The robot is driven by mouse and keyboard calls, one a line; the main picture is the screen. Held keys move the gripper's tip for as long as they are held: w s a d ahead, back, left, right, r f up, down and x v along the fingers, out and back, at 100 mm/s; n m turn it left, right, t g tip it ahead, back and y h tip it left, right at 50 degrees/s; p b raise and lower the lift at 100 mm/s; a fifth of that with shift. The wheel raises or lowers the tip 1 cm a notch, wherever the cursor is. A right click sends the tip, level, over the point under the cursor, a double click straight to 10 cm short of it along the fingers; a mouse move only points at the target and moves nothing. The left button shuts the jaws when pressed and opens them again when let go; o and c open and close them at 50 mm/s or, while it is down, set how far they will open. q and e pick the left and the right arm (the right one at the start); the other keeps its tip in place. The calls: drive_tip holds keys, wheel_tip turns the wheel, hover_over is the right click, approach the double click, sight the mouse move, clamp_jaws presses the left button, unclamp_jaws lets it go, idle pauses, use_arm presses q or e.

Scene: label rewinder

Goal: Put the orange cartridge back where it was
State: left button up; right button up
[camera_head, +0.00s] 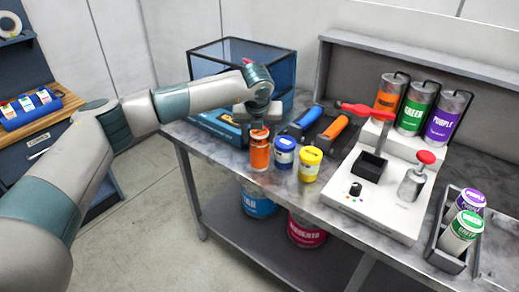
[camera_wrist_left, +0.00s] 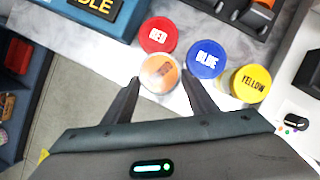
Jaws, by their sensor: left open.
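The orange cartridge (camera_head: 260,152) stands upright near the front edge of the grey worktable, left of the blue cartridge (camera_head: 284,152) and yellow cartridge (camera_head: 310,163). My left gripper (camera_head: 259,127) is open right above it, pointing down. In the left wrist view, the orange cartridge (camera_wrist_left: 159,74) has a pale round top and lies between the spread fingertips of my left gripper (camera_wrist_left: 160,82), with no clear grip on it. A red-topped cartridge (camera_wrist_left: 158,34) stands just behind it, hidden in the head view. My right gripper is out of view.
A dark tray (camera_head: 435,245) at the right holds purple (camera_head: 467,203) and green (camera_head: 460,233) cartridges. A white machine (camera_head: 380,195) with a red lever (camera_head: 366,110) stands mid-table, labelled canisters (camera_head: 415,107) behind it. A glass-sided box (camera_head: 225,62) stands behind the gripper.

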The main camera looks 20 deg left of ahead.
use_arm(q)
drive_tip(key=shift+w+f+p, duration=0.3)
drive_tip(key=shift+f+p, duration=0.25)
drive_tip(key=shift+p, duration=0.15)
drive_tip(key=shift+p+x, duration=0.55)
drive_tip(key=shift+x, duration=0.55)
drive_tip(key=shift+w+f, duration=0.2)
drive_tip(key=shift+f, duration=0.4)
drive_tip(key=shift+r, duration=0.1)
drive_tip(key=c, duration=1.2)
drive_tip(key=shift+c, duration=0.2)
